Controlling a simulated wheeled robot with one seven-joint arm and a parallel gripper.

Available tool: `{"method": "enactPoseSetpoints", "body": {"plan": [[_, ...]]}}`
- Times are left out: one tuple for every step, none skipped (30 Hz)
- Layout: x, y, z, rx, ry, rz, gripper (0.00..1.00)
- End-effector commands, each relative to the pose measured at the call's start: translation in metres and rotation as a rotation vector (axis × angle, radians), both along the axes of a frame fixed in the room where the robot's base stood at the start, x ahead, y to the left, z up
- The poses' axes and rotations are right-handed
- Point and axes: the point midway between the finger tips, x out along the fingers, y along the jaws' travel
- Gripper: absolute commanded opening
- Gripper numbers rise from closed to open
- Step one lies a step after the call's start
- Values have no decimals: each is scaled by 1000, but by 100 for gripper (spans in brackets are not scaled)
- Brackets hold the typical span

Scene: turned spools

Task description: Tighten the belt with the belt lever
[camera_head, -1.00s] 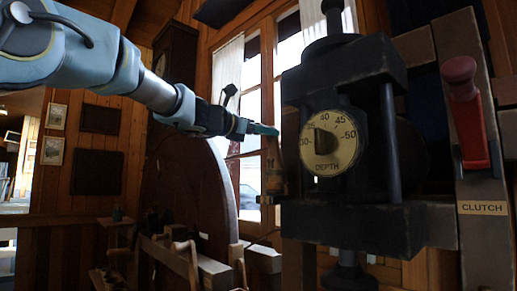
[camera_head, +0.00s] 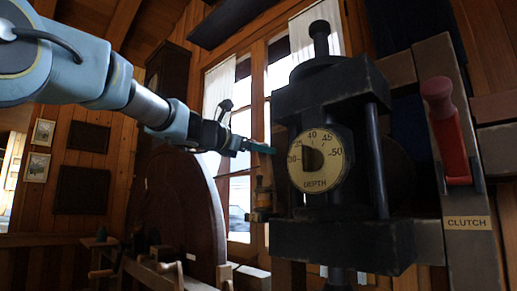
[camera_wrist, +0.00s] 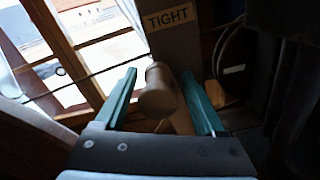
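A wooden, round-ended handle (camera_wrist: 158,92), which looks like the belt lever's grip, stands in the middle of the wrist view. A label plate reading TIGHT (camera_wrist: 171,18) is on a dark post just beyond it. My gripper (camera_wrist: 160,74) is open, with one teal finger on each side of the handle. Gaps show between the handle and the fingers. In the head view my gripper (camera_head: 262,149) reaches to the left edge of the black machine. The lever cannot be made out there, and the belt is not clearly seen.
The black machine (camera_head: 345,243) with a DEPTH dial (camera_head: 317,178) stands close on the right. A red-handled CLUTCH lever (camera_head: 448,130) is at its right. A large dark wheel (camera_head: 180,205) stands below my arm. A thin cable or rod (camera_wrist: 95,75) crosses the wrist view.

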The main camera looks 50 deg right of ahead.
Motion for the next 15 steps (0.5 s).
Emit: {"method": "enactPoseSetpoints", "body": {"plan": [[0, 0, 0, 0, 0, 0, 74], [0, 0, 0, -1, 1, 0, 74], [0, 0, 0, -1, 1, 0, 74], [0, 0, 0, -1, 1, 0, 74], [0, 0, 0, -1, 1, 0, 74], [0, 0, 0, -1, 1, 0, 74], [0, 0, 0, -1, 1, 0, 74], [0, 1, 0, -1, 1, 0, 74], [0, 3, 0, -1, 1, 0, 74], [0, 5, 0, -1, 1, 0, 74], [1, 8, -1, -1, 1, 1, 74], [1, 13, -1, -2, 0, 2, 74], [2, 18, -1, -2, 0, 2, 74], [2, 23, -2, -2, 0, 2, 74], [2, 31, -2, -2, 0, 2, 74]]}}
